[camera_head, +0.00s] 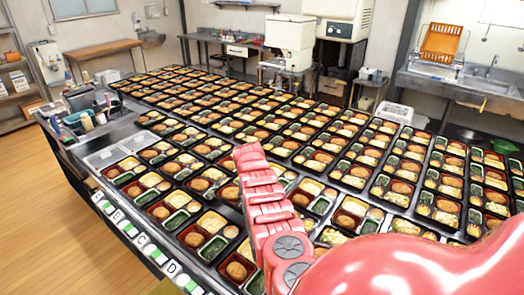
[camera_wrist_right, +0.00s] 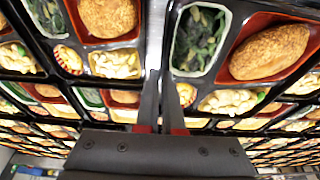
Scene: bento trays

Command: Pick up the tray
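Many black bento trays cover the long table, each with a brown patty, dark greens and pale sides. In the right wrist view, one tray (camera_wrist_right: 235,22) lies right of my right gripper's fingers and another tray lies left. My right gripper (camera_wrist_right: 163,82) has its two dark fingers close together at the seam between these trays. I cannot tell whether they pinch a rim or only stand beside it. In the head view my red right arm crosses from the lower right over the trays. Its fingers are hidden there. My left gripper is out of view.
Trays stand close together with little space between them. The table's front left edge carries letter labels (camera_head: 143,240). Bottles and containers (camera_head: 87,121) stand at its left end. Machines and a sink (camera_head: 485,85) line the back. Open wooden floor (camera_head: 45,215) lies left.

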